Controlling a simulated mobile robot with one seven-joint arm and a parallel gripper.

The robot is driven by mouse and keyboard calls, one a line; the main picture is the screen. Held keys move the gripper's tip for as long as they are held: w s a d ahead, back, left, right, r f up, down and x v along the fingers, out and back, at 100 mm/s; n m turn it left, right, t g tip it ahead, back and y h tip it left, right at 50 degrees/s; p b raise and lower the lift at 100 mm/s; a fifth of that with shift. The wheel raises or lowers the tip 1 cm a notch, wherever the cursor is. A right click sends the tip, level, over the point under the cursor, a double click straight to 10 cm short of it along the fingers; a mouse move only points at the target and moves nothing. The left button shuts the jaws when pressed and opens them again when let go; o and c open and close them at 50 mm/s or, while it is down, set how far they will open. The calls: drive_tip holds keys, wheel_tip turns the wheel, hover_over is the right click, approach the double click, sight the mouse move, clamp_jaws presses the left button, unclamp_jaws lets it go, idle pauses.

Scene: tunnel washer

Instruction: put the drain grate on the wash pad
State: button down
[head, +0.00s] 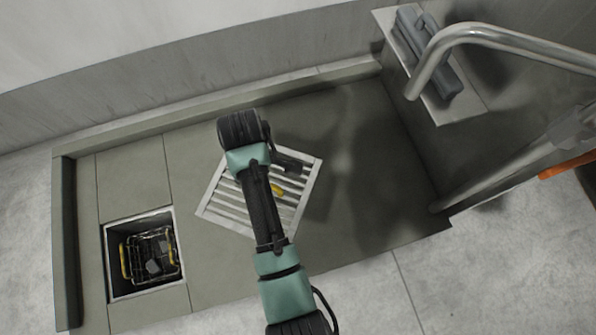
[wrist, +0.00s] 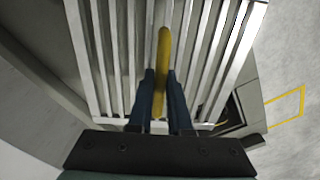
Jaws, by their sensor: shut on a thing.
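The drain grate (head: 309,192) is a pale square of slats with a yellow handle (head: 277,190) in its middle. It lies over the grey-green wash pad (head: 385,190) in the head view, turned at an angle to the pad's edges. My gripper (wrist: 161,76) is shut on the yellow handle, with a blue finger on each side of it. The grate's slats (wrist: 201,60) fill most of the wrist view. A dark shadow lies beside the grate on the right; I cannot tell whether it touches the pad. My arm hides part of the grate in the head view.
An open square pit (head: 110,262) holding a dark wire basket (head: 151,256) with yellow handles is at the pad's left. A raised kerb (head: 230,103) edges the pad. A bent metal rail (head: 500,36) and a shelf (head: 462,108) with a grey item stand at right.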

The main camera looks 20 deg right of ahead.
drive_tip(key=s+f+n+b, duration=0.1)
drive_tip(key=f+n+b, duration=0.1)
drive_tip(key=f, duration=0.4)
drive_tip(key=s+f+n+b, duration=0.1)
drive_tip(key=f+n+b, duration=0.2)
drive_tip(key=f+b, duration=0.2)
drive_tip(key=s+f+n+b, duration=0.2)
drive_tip(key=f+b, duration=0.1)
drive_tip(key=f, duration=0.4)
drive_tip(key=shift+d+f+n, duration=0.25)
drive_tip(key=shift+d+n, duration=0.05)
drive_tip(key=shift+r, duration=0.1)
drive_tip(key=c, duration=0.8)
unclamp_jaws()
drive_tip(key=shift+s+f, duration=0.1)
drive_tip(key=shift+f, duration=0.1)
drive_tip(key=shift+c, duration=0.2)
wheel_tip(320, 180, up, 12)
drive_tip(key=p, duration=0.7)
drive_tip(key=shift+r, duration=0.15)
